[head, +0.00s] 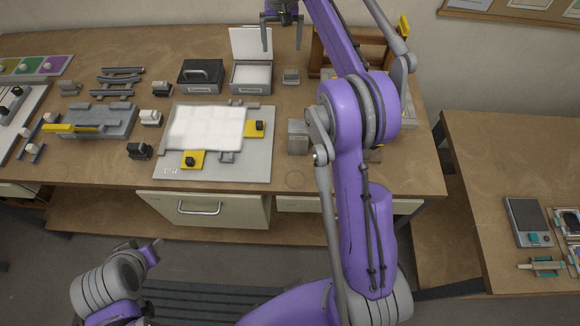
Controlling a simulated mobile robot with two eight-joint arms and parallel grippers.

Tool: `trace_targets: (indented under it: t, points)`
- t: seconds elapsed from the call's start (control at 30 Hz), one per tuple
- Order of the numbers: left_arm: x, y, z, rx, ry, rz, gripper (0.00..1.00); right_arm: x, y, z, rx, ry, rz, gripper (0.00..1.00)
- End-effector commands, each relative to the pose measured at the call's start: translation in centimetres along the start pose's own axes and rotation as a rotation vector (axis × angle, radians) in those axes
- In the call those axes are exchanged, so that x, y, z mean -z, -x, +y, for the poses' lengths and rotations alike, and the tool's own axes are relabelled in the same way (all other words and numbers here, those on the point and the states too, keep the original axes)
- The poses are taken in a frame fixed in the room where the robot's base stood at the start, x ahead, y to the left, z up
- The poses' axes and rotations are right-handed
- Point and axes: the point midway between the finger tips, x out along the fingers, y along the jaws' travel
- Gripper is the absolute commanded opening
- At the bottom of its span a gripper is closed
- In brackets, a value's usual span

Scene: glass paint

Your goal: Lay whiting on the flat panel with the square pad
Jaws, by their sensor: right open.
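The flat panel (205,128) lies on a grey board (250,166) on the bench, and its face looks white and slightly patchy. An open box (251,77) with a raised lid holds white material, perhaps the whiting. My right gripper (282,46) is open, fingers spread and apparently empty, at the top near the raised lid. At the lower left my left arm is folded, and its end (148,251) does not show its jaw state.
Yellow corner pieces with black knobs (256,127) (192,160) sit at the panel's edges. A grey fixture (92,121) and small blocks stand left. My right arm hides part of the bench.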

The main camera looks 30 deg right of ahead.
Motion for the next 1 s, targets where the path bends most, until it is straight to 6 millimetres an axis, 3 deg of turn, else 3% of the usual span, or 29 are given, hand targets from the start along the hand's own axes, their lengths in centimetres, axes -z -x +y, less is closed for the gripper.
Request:
trace_targets:
  t: [0.13, 0.37, 0.53, 0.7, 0.83, 1.0]
  points:
    - [0.0, 0.0, 0.0, 0.0, 0.0, 0.0, 0.5, -5.5, 2.4, -1.8, 0.019, 0.08, 0.071, 1.0]
    - [0.0, 0.0, 0.0, 0.0, 0.0, 0.0, 0.5, -15.2, 3.1, -2.8, 0.049, 0.198, 0.18, 1.0]
    - [0.0, 0.0, 0.0, 0.0, 0.0, 0.0, 0.5, -23.1, 1.4, -2.4, 0.073, 0.283, 0.262, 1.0]
    - [0.0, 0.0, 0.0, 0.0, 0.0, 0.0, 0.5, -30.7, -2.0, -1.3, 0.096, 0.363, 0.34, 1.0]
    - [0.0, 0.0, 0.0, 0.0, 0.0, 0.0, 0.5, -34.8, -4.7, -0.5, 0.11, 0.408, 0.385, 1.0]
    - [0.0, 0.0, 0.0, 0.0, 0.0, 0.0, 0.5, -37.2, -6.7, 0.1, 0.119, 0.436, 0.415, 1.0]
